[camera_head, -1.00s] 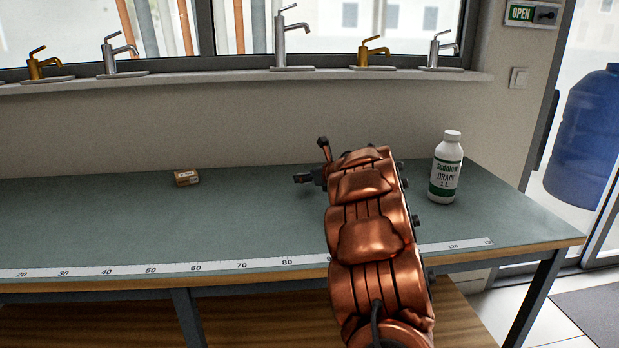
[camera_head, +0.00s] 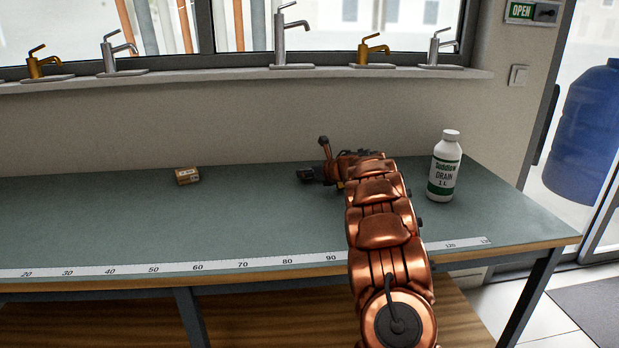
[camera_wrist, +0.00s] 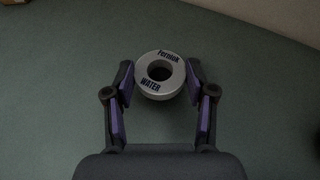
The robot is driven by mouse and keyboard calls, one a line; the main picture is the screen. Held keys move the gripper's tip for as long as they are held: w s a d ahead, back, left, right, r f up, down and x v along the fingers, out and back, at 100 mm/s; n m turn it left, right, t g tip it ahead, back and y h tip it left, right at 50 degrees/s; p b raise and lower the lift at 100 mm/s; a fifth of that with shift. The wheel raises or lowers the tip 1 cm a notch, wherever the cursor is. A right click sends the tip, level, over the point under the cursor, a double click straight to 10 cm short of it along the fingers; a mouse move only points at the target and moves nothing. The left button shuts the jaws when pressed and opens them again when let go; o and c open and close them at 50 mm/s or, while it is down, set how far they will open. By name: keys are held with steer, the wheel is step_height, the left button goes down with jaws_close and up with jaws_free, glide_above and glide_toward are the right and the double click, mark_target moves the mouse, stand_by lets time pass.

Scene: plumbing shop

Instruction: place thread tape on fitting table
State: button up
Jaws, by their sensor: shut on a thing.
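The thread tape (camera_wrist: 160,75) is a pale round roll with dark lettering and a dark centre hole, seen in the wrist view between my fingertips. My gripper (camera_wrist: 159,83) is shut on it, one finger against each side. Behind it is the grey-green top of the fitting table (camera_head: 260,215). In the head view my gripper (camera_head: 304,175) is low over the table's back part, left of the white bottle, and the tape cannot be made out there. I cannot tell whether the tape touches the tabletop.
A small cardboard box (camera_head: 187,176) lies on the table to the left. A white bottle with a green label (camera_head: 444,167) stands to the right of my arm. A measuring strip (camera_head: 180,268) runs along the front edge. The tabletop between box and gripper is clear.

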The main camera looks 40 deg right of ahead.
steer(key=shift+f, duration=0.9)
steer(key=shift+f+b, duration=0.2)
steer(key=shift+b, duration=0.1)
steer(key=o, duration=0.8)
steer(key=shift+o, duration=0.2)
steer(key=shift+r, duration=0.15)
steer(key=shift+r+p, duration=0.2)
steer(key=shift+p, duration=0.2)
steer(key=shift+s, duration=0.25)
steer(key=b+v, duration=0.2)
steer(key=v, duration=0.9)
steer(key=shift+s+a, duration=0.1)
steer(key=shift+s, duration=0.1)
steer(key=shift+r, duration=0.1)
